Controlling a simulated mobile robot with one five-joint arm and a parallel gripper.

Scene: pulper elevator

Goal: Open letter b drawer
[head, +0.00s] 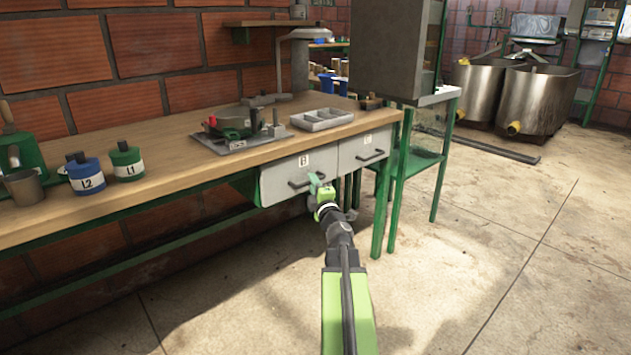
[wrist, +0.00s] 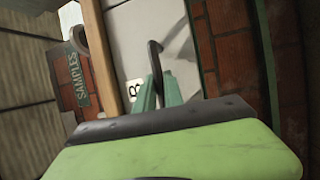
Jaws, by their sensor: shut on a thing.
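Two grey drawers hang under the wooden bench. The left drawer (head: 278,185) carries a small white label and a dark bar handle; in the wrist view its label (wrist: 134,90) reads B. The right drawer (head: 350,160) has its own label and dark handle (head: 373,155). My gripper (head: 317,182) is at the left drawer's front. In the wrist view the gripper's green fingertips (wrist: 158,88) are shut on the B drawer's dark handle (wrist: 154,56).
The bench top (head: 180,150) holds a grey tray (head: 322,119), a metal fixture plate (head: 240,138) and blue and green canisters. A green-legged stand (head: 440,150) is right of the drawers. Open concrete floor (head: 480,260) lies in front and to the right.

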